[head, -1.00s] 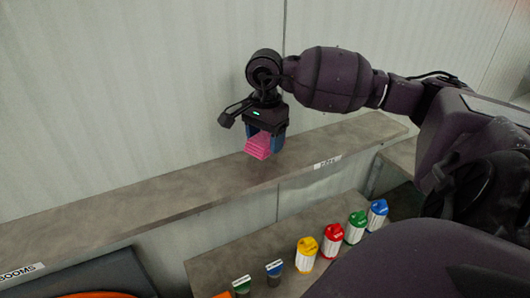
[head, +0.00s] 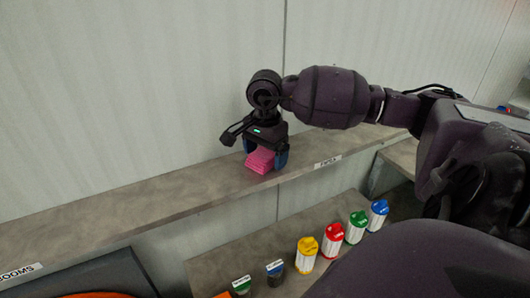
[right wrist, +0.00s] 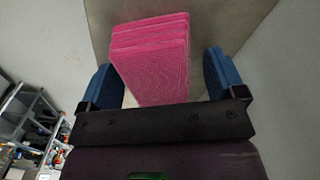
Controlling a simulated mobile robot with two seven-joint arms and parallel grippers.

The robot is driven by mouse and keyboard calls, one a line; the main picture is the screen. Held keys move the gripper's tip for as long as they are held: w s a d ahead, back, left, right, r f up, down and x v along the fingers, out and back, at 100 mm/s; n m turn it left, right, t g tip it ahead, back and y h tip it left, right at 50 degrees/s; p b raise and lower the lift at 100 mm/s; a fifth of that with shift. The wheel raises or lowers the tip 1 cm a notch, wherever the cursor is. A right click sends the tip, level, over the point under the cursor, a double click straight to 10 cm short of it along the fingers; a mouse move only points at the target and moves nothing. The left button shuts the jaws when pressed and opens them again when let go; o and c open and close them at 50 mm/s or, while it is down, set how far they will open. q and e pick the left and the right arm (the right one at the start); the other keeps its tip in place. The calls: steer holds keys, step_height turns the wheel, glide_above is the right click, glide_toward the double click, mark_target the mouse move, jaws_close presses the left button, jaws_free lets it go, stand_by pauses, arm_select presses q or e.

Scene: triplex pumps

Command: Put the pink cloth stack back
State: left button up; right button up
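The pink cloth stack (head: 261,161) sits on the long upper shelf (head: 150,200), near its front edge and left of a small label. My right gripper (head: 265,157) is over it, pointing down, with a blue finger on each side. In the right wrist view the pink stack (right wrist: 150,55) is between the spread fingers of the right gripper (right wrist: 160,85). A clear gap shows between the stack and the right-hand finger. The gripper is open. My left gripper is not in view.
A lower shelf (head: 225,272) holds yellow (head: 306,256), red (head: 332,241), green (head: 356,228) and blue (head: 378,214) capped containers, plus two dark jars. A pale panel wall (head: 130,90) stands behind the upper shelf. The upper shelf is clear to the left.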

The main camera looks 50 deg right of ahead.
mark_target(265, 151)
steer(key=shift+r, duration=0.25)
step_height(265, 151, up, 12)
stand_by(0.6)
steer(key=shift+f, duration=0.1)
stand_by(0.4)
